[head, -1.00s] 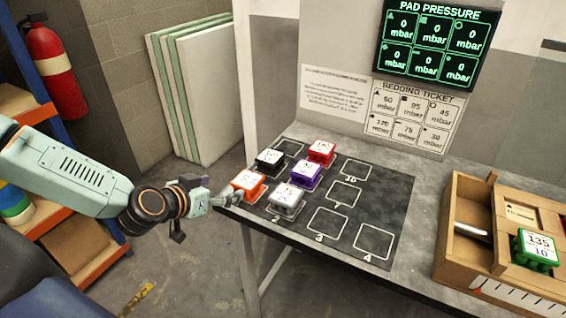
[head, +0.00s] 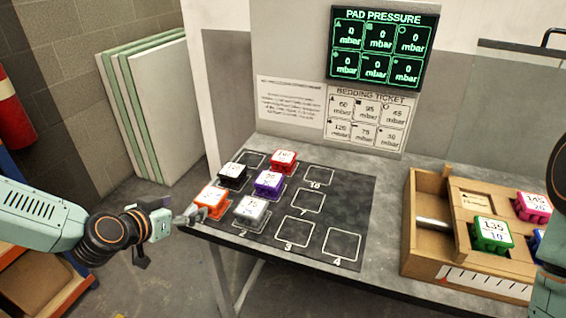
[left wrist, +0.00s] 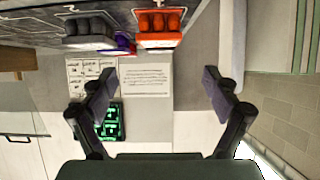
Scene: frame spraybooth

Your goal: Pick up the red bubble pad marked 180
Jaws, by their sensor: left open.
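The red bubble pad (head: 283,160) sits at the back of the dark mat (head: 345,205), behind the purple pad; its white top label is too small to read surely. I cannot make it out in the left wrist view. My left gripper (head: 188,216) is at the mat's front left corner, beside the orange pad (head: 211,201) and well short of the red one. In the left wrist view the fingers of my left gripper (left wrist: 160,92) are spread apart with nothing between them. My right gripper is out of view.
Black (head: 233,175), purple (head: 269,183) and grey (head: 252,210) pads stand close around the red one's front. The mat's right side has empty outlined spaces. A wooden box (head: 428,258) with a green pad (head: 492,234) and others stands right. A wall rises behind the table.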

